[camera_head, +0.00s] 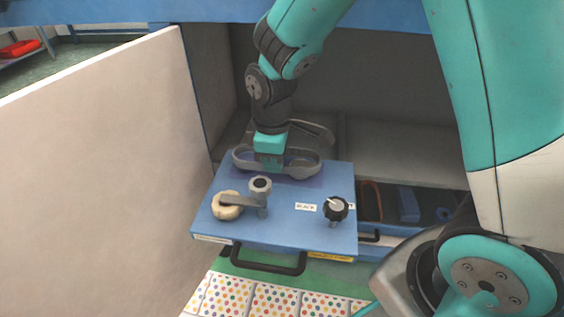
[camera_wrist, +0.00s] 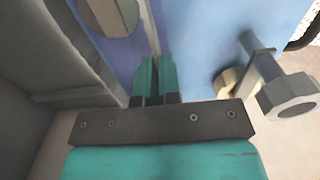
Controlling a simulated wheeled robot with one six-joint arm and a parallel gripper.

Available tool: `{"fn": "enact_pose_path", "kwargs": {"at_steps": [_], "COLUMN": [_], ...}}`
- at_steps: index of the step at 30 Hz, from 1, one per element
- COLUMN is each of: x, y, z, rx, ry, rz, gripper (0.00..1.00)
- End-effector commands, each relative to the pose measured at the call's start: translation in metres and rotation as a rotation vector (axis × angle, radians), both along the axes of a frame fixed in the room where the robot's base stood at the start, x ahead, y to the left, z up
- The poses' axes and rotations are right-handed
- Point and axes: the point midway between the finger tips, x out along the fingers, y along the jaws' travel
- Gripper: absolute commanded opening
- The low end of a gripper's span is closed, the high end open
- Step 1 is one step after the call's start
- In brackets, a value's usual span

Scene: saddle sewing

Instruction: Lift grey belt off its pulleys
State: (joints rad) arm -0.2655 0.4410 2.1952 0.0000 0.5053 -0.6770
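The grey belt (camera_head: 241,165) forms a long loop around its pulleys at the back of the blue panel (camera_head: 285,225). In the wrist view a thin strip of the belt (camera_wrist: 151,25) runs down to my fingertips, with a grey pulley (camera_wrist: 112,14) to its left. My gripper (camera_head: 268,164) points down at the belt's run between the pulleys. Its teal fingers (camera_wrist: 155,72) are close together in the wrist view and look shut on the strip. My gripper hides part of the belt in the head view.
A crank with a tan knob (camera_head: 228,206) and a black knob (camera_head: 335,208) stand up from the panel. A pale door (camera_head: 110,170) stands at the left, and a dark cabinet recess lies behind. A black handle (camera_head: 270,265) is on the panel's front edge.

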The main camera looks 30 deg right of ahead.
Motion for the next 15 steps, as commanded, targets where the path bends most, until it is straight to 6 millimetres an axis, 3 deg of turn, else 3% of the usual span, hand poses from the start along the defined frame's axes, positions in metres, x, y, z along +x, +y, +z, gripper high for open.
{"fn": "enact_pose_path", "kwargs": {"at_steps": [15], "x": [0.0], "y": [0.0], "z": [0.023], "rx": [0.0], "ry": [0.0], "rz": [0.0], "gripper": [0.0]}}
